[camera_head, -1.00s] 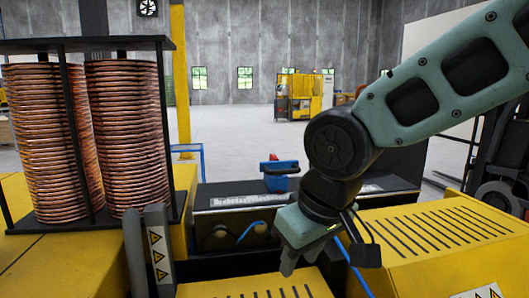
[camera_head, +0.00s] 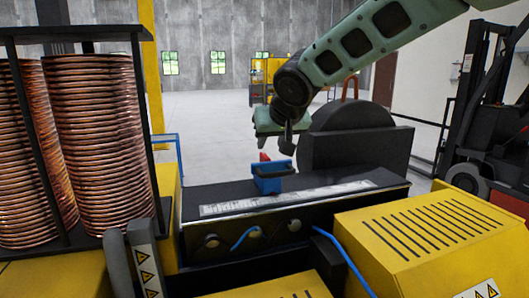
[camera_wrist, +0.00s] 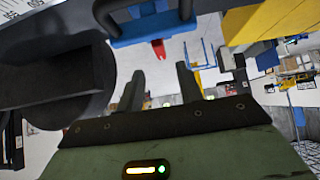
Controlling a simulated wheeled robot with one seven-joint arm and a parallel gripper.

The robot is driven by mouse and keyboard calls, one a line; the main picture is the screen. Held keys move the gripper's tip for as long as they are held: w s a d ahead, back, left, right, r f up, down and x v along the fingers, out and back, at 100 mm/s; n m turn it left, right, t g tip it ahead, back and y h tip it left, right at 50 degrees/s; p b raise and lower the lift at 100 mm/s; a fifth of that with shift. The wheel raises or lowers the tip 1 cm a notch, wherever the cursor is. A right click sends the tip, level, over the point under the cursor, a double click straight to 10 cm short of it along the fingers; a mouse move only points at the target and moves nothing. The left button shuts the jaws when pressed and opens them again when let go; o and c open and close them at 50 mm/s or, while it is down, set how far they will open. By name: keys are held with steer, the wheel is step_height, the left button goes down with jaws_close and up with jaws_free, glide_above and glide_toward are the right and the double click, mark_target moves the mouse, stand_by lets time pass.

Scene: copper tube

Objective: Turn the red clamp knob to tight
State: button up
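The clamp is a blue block (camera_head: 272,180) on the dark bench with a pale scale strip. Its small red knob (camera_head: 264,156) shows at its far upper left side. In the wrist view the blue clamp (camera_wrist: 145,25) is at the top, and the red knob (camera_wrist: 158,48) points down from it. My gripper (camera_head: 286,148) hangs just above and behind the clamp in the head view. In the wrist view my gripper (camera_wrist: 160,88) has its two dark fingers apart with nothing between them. The red knob lies beyond the fingertips, roughly in line with the gap, and looks untouched.
A large dark rounded housing (camera_head: 350,135) stands right of my gripper; it fills the left of the wrist view (camera_wrist: 50,85). Copper coils (camera_head: 95,145) stand left in a black rack. A yellow slotted cover (camera_head: 430,235) is front right. Open floor lies behind.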

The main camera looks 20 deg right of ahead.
mark_target(265, 155)
steer(key=p+x, duration=0.1)
steer(key=x, duration=0.7)
steer(key=shift+w+f, duration=0.1)
steer(key=shift+f, duration=0.05)
jaws_close()
